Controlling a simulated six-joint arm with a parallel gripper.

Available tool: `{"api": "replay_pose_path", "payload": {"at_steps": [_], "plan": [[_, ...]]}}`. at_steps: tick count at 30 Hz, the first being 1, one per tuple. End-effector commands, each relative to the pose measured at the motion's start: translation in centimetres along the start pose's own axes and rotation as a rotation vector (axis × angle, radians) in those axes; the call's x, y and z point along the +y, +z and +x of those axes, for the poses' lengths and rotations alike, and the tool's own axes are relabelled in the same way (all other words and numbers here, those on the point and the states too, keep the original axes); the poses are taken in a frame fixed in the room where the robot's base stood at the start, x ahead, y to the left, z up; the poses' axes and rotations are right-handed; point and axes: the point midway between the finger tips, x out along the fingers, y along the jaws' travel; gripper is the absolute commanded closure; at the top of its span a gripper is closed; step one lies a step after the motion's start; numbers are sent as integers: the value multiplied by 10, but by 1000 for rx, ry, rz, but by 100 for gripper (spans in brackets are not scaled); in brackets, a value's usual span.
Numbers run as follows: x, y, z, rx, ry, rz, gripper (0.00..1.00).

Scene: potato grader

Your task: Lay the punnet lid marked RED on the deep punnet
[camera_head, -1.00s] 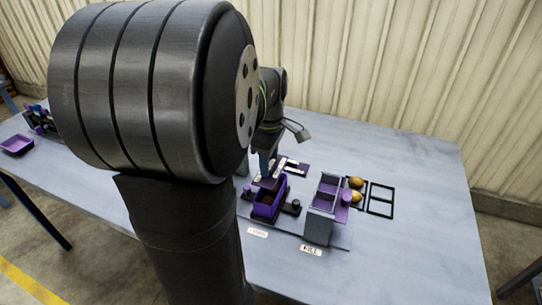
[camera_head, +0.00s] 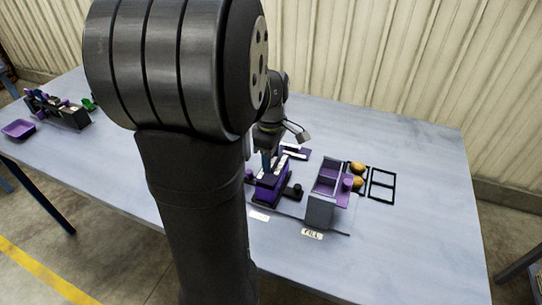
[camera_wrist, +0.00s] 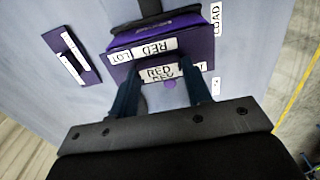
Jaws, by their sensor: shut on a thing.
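The purple lid marked RED (camera_wrist: 143,50) carries white labels, one reading LOT, and a raised grip piece. My gripper (camera_wrist: 160,70) is shut on that grip piece, a finger on each side. In the head view, my gripper (camera_head: 268,163) points down over the deep purple punnet (camera_head: 270,190). The lid lies across the punnet's mouth and hides its inside. I cannot tell whether it is fully seated or just above the rim. The punnet's far part (camera_wrist: 150,28) shows beyond the lid in the wrist view.
A second dark lid with a white label (camera_wrist: 70,55) lies flat on the table, left in the wrist view. A grey stand with purple trays (camera_head: 320,208), two potatoes (camera_head: 357,167) and a black frame (camera_head: 382,186) stand to the right. The table's right side is clear.

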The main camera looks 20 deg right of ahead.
Motion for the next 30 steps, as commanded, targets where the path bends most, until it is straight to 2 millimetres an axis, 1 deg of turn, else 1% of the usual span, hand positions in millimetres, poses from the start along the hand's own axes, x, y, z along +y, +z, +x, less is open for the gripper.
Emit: {"api": "replay_pose_path", "payload": {"at_steps": [8,30], "plan": [[0,0,0,0,0,0,70],[0,0,9,0,0,0,70]]}}
